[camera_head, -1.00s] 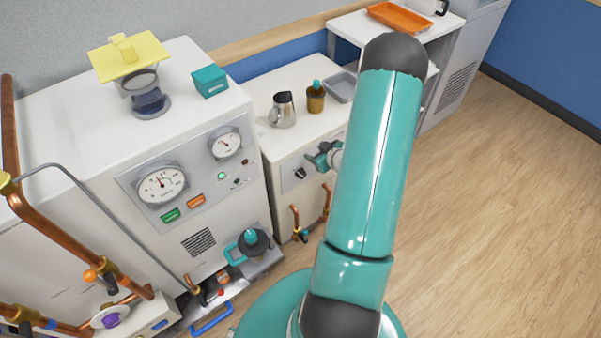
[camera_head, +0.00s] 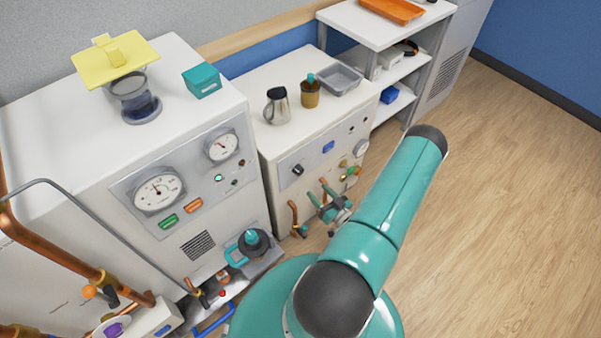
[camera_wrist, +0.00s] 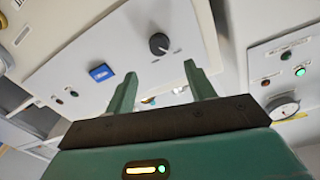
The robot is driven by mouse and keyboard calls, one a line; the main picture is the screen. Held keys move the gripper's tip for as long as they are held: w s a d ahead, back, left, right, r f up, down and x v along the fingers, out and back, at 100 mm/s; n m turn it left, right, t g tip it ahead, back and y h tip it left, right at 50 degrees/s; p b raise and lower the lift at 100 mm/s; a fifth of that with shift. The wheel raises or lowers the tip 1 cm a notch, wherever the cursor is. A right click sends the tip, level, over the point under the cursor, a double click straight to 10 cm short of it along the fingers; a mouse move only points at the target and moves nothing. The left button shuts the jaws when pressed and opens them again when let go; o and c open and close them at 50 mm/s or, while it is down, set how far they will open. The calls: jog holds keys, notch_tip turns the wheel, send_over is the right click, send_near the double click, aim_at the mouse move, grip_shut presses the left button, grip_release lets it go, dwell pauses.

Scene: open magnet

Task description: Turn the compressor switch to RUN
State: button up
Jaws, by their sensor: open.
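The switch is a black round knob (camera_head: 298,170) on the pale front panel of the low white cabinet. It also shows in the wrist view (camera_wrist: 158,44), ahead of my gripper and above the gap between its fingers. Its markings are too small to read. My gripper (camera_head: 328,196) is in front of that cabinet, lower than the knob and to its right in the head view. In the wrist view the two green fingers (camera_wrist: 160,72) are spread apart, with nothing between them and apart from the knob.
A blue rectangular button (camera_head: 328,147) sits right of the knob. Copper pipe stubs (camera_head: 293,214) stick out below the panel. The taller cabinet with gauges (camera_head: 158,191) stands at left. A metal jug (camera_head: 277,107) stands on the low cabinet. Wooden floor (camera_head: 500,200) at right is free.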

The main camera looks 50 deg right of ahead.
aim_at(301, 172)
jog(key=w, duration=0.3)
jog(key=w+d, duration=0.1)
jog(key=w, duration=0.6)
jog(key=shift+w+d, duration=0.35)
jog(key=shift+d, duration=0.05)
jog(key=c, duration=1)
